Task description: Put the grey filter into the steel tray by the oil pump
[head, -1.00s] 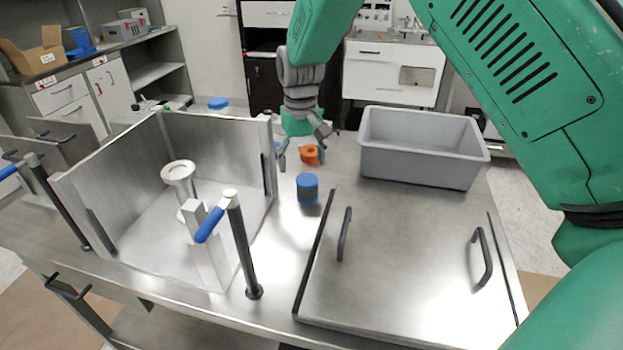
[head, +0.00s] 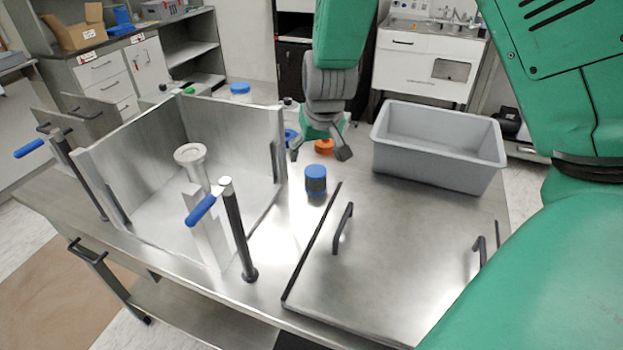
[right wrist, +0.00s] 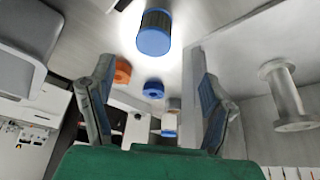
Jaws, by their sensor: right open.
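A dark grey cylinder with a blue cap, which looks like the grey filter (head: 316,181), stands upright on the steel bench between the walled box and the flat lid. In the right wrist view the filter (right wrist: 155,33) is beyond the fingertips at the top. My right gripper (head: 319,152) is open and empty, fingers down, behind the filter and apart from it. An open steel-walled box (head: 130,148) stands at left with a flanged steel piece (head: 190,155) in it; I cannot tell whether this box is the steel tray. I cannot identify an oil pump. My left gripper is out of view.
An orange ring-shaped part (head: 324,147) and a blue-topped item (head: 291,136) are close to my right gripper. A grey plastic bin (head: 437,170) stands at right. A steel lid with black handles (head: 370,270) covers the front right. A blue-handled clamp (head: 238,235) rises at the box's front.

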